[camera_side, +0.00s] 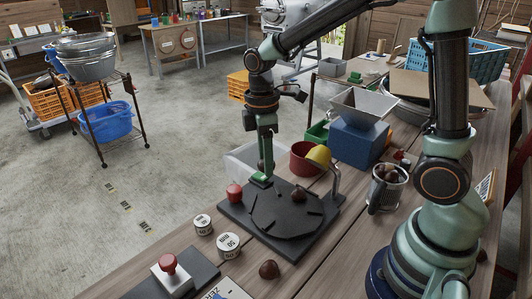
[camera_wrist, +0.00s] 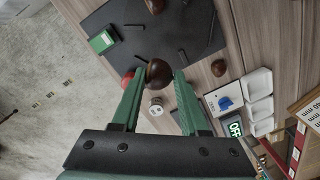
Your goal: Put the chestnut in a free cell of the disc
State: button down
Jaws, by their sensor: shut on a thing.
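My gripper (camera_side: 264,168) hangs at the far-left side of the dark disc (camera_side: 278,220). In the wrist view its green fingers (camera_wrist: 155,80) are shut on a brown chestnut (camera_wrist: 158,73), held at the tips. The disc, on a dark square base, has thin raised dividers and also shows in the wrist view (camera_wrist: 165,38). Another chestnut (camera_side: 299,195) lies in a cell at the disc's far side; it also shows at the top of the wrist view (camera_wrist: 155,5). The gripper partly hides the held chestnut in the side view.
A red knob (camera_side: 235,193) and a green block (camera_wrist: 103,40) are on the base. A loose chestnut (camera_side: 269,269) and two white cylinders (camera_side: 228,245) are in front.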

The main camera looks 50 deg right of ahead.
aim_at(266, 207)
notch_tip(266, 207, down, 11)
jog(key=shift+f, duration=0.15)
jog(key=shift+f, duration=0.1)
dwell(0.4)
jog(key=shift+c, duration=2.1)
grip_release()
